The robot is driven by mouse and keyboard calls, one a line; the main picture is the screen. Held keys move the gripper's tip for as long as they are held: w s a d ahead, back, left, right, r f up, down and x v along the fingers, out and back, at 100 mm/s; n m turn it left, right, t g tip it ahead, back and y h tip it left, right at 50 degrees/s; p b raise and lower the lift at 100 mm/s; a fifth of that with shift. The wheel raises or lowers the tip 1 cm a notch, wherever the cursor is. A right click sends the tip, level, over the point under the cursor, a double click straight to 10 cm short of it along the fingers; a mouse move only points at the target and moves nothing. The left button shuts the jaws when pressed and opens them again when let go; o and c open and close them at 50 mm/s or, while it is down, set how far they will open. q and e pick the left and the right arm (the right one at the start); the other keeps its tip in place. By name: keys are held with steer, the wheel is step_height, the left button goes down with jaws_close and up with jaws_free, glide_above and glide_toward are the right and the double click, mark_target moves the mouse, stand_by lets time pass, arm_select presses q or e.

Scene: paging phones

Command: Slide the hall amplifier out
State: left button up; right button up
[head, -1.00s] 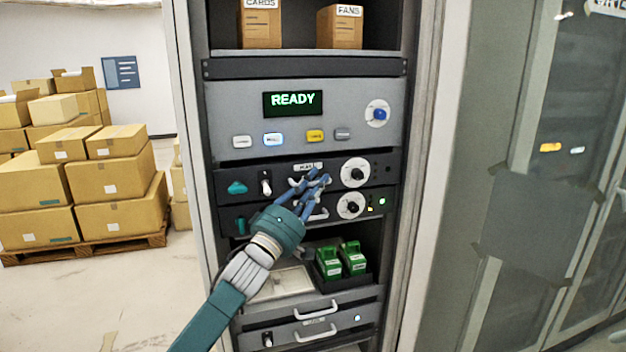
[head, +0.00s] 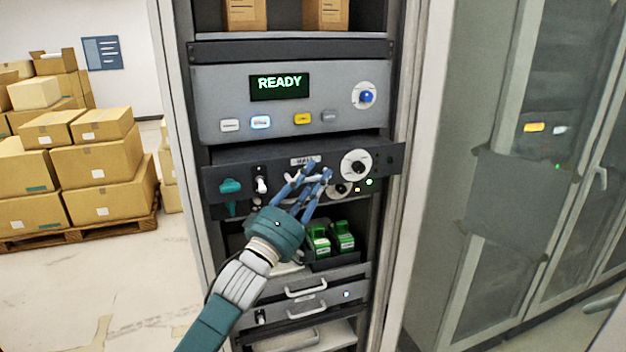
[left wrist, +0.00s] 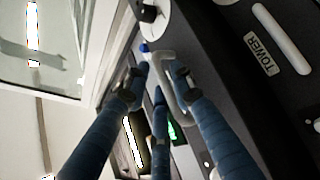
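The hall amplifier (head: 382,157) is a dark rack unit with a label, a teal knob, a white toggle switch and a white dial. It stands out from the rack, and its top surface shows. My left gripper (head: 313,174) is at the middle of its front, with blue fingers closed around a pale handle. The left wrist view shows the handle (left wrist: 167,72) between the fingers (left wrist: 160,80). The contact is partly hidden by the fingers. My right gripper is in neither view.
A panel reading READY (head: 279,86) sits directly above. Below, partly covered, is another unit, whose TOWER label (left wrist: 262,55) shows in the wrist view. Green blocks (head: 342,237) stand on a lower shelf. Boxes (head: 100,165) fill the left, and glass-door cabinets (head: 520,200) the right.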

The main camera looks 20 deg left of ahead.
arm_select(q)
steer(key=shift+s+a+f, duration=0.1)
steer(key=shift+s+f, duration=0.2)
steer(key=shift+s, duration=0.1)
steer(key=v, duration=1.1)
